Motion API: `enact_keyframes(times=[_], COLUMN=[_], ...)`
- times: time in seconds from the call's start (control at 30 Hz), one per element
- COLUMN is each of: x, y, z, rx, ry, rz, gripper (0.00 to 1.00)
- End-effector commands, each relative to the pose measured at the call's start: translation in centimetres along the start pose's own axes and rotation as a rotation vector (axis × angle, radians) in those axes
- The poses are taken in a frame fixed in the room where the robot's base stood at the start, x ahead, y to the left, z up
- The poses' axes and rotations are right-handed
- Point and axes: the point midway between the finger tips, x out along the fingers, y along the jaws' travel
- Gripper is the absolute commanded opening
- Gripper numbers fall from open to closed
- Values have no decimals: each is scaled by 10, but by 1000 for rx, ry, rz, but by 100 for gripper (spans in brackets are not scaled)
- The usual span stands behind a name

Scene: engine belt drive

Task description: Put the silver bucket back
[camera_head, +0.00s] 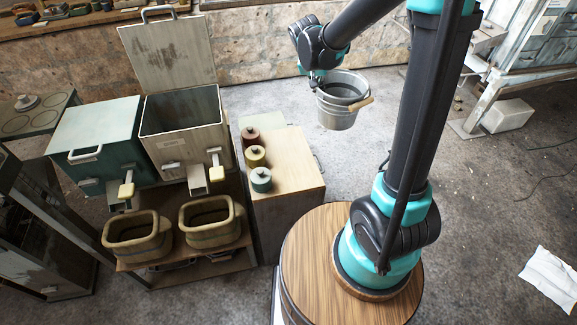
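The silver bucket (338,115) hangs upright in the upper middle, clear of the cabinet. Its inside shows grey, and a tan wooden grip sits on the handle at its right side. My gripper (317,80) is at the bucket's left rim and appears shut on it. The fingertips are small and partly hidden against the rim, so the exact grip point is unclear.
Left stand two bins, a teal one (97,139) closed and a pale one (184,141) with lid raised. Two wooden tubs (137,254) (211,240) sit on the shelf below them. Several small weights, one teal (261,183), stand on a cabinet (300,180). Floor (480,190) is open at right.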

Motion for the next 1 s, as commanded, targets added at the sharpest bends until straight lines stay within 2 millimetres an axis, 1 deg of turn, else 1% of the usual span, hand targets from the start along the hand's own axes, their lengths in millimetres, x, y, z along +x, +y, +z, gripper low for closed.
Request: enact_keyframes(times=[0.03, 0.2, 0.3, 0.4, 0.53, 0.6, 0.67, 0.77, 1.0], x=[-14, -59, -84, -103, -119, -120, -116, -99, -45], y=[-19, -65, -85, -99, -109, -111, -113, -116, -124], z=[9, 41, 59, 73, 85, 89, 92, 99, 120], rx=[19, 142, 211, 265, 310, 322, 327, 329, 328], ry=[-4, -24, -35, -44, -51, -53, -54, -54, -54], rz=[9, 60, 86, 107, 124, 129, 131, 131, 130], gripper=[0, 0, 0, 0, 0, 0, 0, 0, 0])
